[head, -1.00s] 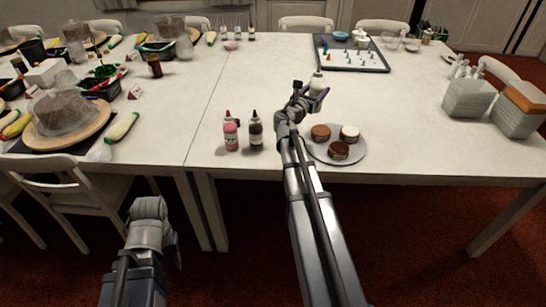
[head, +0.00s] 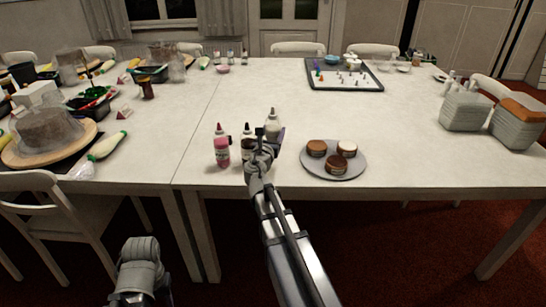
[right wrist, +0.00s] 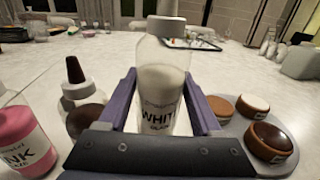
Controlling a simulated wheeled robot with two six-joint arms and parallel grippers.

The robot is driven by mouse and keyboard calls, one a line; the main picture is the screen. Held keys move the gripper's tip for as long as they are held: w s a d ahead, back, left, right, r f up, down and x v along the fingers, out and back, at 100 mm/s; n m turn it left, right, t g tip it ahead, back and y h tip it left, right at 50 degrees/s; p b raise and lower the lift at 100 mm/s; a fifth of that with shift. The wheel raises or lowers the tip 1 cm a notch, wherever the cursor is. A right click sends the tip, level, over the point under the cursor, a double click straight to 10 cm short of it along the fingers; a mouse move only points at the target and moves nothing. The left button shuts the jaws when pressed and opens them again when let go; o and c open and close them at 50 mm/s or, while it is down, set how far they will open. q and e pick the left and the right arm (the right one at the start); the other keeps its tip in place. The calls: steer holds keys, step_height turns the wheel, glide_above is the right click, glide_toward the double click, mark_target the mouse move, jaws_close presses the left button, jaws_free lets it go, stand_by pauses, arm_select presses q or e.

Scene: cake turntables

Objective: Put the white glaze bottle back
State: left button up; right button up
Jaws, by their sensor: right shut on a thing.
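The white glaze bottle (head: 272,122) is upright between the fingers of my right gripper (head: 268,138), which is shut on it. In the right wrist view its label reads WHITE (right wrist: 160,112) and both fingers flank it. Whether its base touches the table is hidden. Just left of it stand a dark brown glaze bottle (head: 248,133), partly behind my gripper, and a pink glaze bottle (head: 221,152). My left gripper (head: 140,275) is low at the bottom left, away from the table; its fingers cannot be made out.
A round grey plate (head: 356,168) with three glazed cakes stands to the right of my right gripper. A tray (head: 376,86) with small pieces lies at the back. The table middle (head: 330,110) is clear.

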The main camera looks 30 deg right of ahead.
steer(key=shift+f+b, duration=2.55)
steer(key=shift+f, duration=0.6)
steer(key=shift+f, duration=0.1)
steer(key=shift+f, duration=0.15)
steer(key=o, duration=1)
steer(key=shift+r, duration=0.2)
steer(key=shift+r, duration=0.15)
steer(key=v, duration=0.7)
steer(key=shift+s+a, duration=0.15)
steer(key=shift+s, duration=0.1)
